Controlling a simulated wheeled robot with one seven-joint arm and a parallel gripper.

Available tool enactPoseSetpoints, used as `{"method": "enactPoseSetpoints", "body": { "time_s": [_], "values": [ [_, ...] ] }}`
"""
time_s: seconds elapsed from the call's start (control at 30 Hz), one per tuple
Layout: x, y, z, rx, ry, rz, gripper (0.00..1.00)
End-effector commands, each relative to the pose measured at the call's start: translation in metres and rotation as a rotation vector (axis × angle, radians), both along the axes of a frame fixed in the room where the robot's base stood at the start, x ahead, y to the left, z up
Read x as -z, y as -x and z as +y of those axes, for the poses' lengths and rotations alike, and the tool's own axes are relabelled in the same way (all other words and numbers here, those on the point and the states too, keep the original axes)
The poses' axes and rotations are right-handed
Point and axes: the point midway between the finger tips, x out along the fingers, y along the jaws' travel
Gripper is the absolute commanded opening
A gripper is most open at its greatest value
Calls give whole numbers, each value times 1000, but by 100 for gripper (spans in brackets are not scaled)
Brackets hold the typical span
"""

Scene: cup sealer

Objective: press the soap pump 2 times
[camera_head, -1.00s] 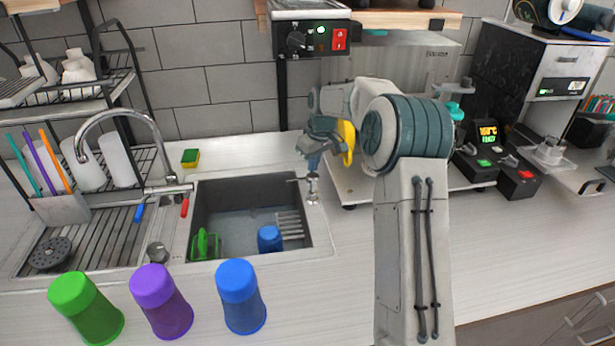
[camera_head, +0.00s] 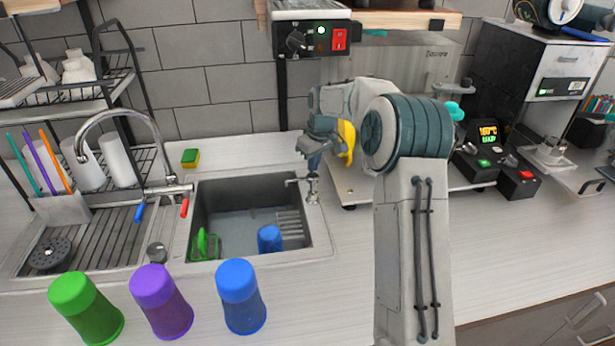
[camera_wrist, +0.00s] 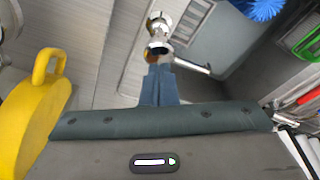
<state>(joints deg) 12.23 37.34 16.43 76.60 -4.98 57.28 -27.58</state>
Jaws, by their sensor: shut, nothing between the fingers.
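The metal soap pump (camera_head: 312,187) stands at the right rim of the sink, its thin spout pointing left over the basin. In the wrist view the chrome pump (camera_wrist: 160,40) shows just past my fingertips, with its spout (camera_wrist: 193,66) reaching to the right. My gripper (camera_head: 314,163) is shut and empty, pointing down right above the pump head. In the wrist view my gripper's blue fingers (camera_wrist: 159,72) overlap the pump head, so I cannot tell whether they touch it. Part of the pump head is hidden behind the fingertips.
The sink (camera_head: 235,222) holds a blue cup (camera_head: 269,239) and a green item (camera_head: 205,245). The faucet (camera_head: 130,118) arches at left. Green (camera_head: 87,308), purple (camera_head: 162,302) and blue (camera_head: 241,297) cups stand in front. A sealing machine (camera_head: 430,75) stands behind my arm.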

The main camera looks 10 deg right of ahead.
Motion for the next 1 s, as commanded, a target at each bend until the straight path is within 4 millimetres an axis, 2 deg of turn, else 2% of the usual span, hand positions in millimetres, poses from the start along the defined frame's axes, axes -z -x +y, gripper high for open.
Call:
{"method": "enactPoseSetpoints", "body": {
  "time_s": [0.37, 1.0],
  "values": [
    [1, 0, 0, 0, 0, 0, 0],
    [27, 0, 0, 0, 0, 1, 0]
  ]
}}
